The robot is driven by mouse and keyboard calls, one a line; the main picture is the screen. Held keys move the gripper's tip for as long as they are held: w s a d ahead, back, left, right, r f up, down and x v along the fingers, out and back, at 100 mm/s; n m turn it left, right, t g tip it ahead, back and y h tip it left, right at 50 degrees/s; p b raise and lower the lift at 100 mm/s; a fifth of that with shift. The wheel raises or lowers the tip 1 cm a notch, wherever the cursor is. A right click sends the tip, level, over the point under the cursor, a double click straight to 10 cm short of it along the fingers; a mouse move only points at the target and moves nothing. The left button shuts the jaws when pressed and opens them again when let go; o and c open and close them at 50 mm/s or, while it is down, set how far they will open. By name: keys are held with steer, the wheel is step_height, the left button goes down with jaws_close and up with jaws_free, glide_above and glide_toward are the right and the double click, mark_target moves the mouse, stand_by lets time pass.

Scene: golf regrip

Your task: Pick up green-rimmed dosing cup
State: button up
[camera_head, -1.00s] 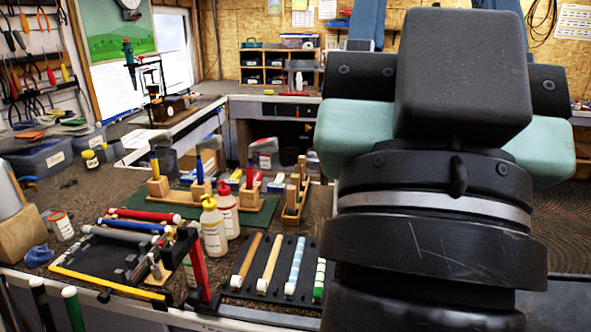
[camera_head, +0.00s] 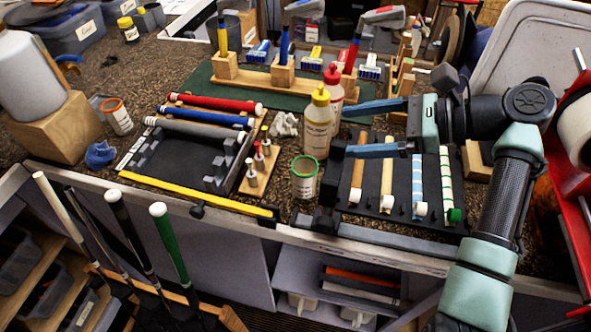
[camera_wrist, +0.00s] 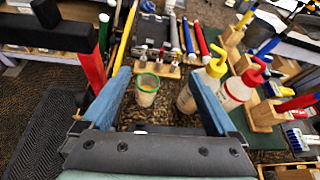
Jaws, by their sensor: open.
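The green-rimmed dosing cup (camera_head: 304,181) stands upright on the bench near its front edge, left of the black shaft rack. It is translucent with graduation marks. My gripper (camera_head: 347,130) is open and empty, its two blue fingers pointing left above the bench, to the right of the cup and farther back. In the wrist view the cup (camera_wrist: 147,88) shows between the open fingers (camera_wrist: 160,76), nearer the left one and apart from both. Its green rim is fully visible.
An orange-rimmed cup (camera_head: 118,117) stands farther left. A red-and-black clamp (camera_wrist: 92,65) rises beside the left finger in the wrist view.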

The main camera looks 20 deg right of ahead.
mark_target(290, 188)
steer(key=shift+m+g+y, duration=0.3)
steer(key=shift+m, duration=0.1)
steer(key=f+b, duration=0.2)
steer(key=f, duration=0.1)
steer(key=s+f+b, duration=0.1)
steer(key=f+b, duration=0.3)
steer(key=f, duration=0.1)
steer(key=shift+s+d+f+b, duration=0.35)
steer(key=shift+s+b, duration=0.05)
steer(key=shift+w+f+b, duration=0.1)
steer(key=shift+f+b, duration=0.4)
steer(key=shift+f, duration=0.1)
steer(key=b+x, duration=0.1)
steer(key=x, duration=1.2)
steer(key=shift+r, duration=0.15)
steer(key=c, duration=1.4)
steer(key=shift+r, duration=0.1)
steer(key=shift+c, duration=0.3)
step_height(290, 188, up, 10)
steer(key=p, duration=0.1)
steer(key=shift+p, duration=0.35)
